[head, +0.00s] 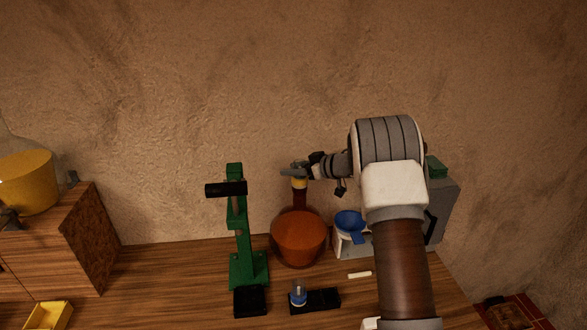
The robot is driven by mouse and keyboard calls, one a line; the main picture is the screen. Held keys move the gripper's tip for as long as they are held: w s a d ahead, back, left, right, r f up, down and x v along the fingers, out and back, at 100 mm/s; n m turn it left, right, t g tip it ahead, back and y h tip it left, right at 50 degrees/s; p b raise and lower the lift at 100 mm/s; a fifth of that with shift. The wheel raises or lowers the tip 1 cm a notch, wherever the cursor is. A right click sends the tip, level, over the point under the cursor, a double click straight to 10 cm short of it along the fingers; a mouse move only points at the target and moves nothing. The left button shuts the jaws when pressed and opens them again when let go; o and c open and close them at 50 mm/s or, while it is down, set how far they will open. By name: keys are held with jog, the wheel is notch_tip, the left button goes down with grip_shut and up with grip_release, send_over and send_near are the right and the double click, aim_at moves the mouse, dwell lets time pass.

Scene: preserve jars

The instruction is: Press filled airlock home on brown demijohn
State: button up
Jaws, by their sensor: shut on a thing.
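The brown demijohn (299,240) stands upright on the wooden worktop, with its narrow neck pointing up. A pale yellow piece (299,183) shows at the top of the neck. My gripper (293,170) reaches in from the right, right at the neck's top. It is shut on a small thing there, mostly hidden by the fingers. I cannot tell for sure that this is the airlock, or whether it is fully seated.
A green stand with a black lever (240,240) is close left of the demijohn. A blue funnel-like cup (350,225) and a grey box (440,205) stand to the right, partly behind my arm. Black blocks (250,301) lie in front. A wooden cabinet (75,240) bearing a large yellow-filled jar is left.

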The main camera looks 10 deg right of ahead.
jog(key=shift+f, duration=0.2)
jog(key=o, duration=1.2)
jog(key=b+v, duration=0.2)
jog(key=v, duration=1.5)
jog(key=shift+s+b, duration=0.2)
jog(key=shift+b, duration=0.1)
jog(key=shift+d, duration=0.15)
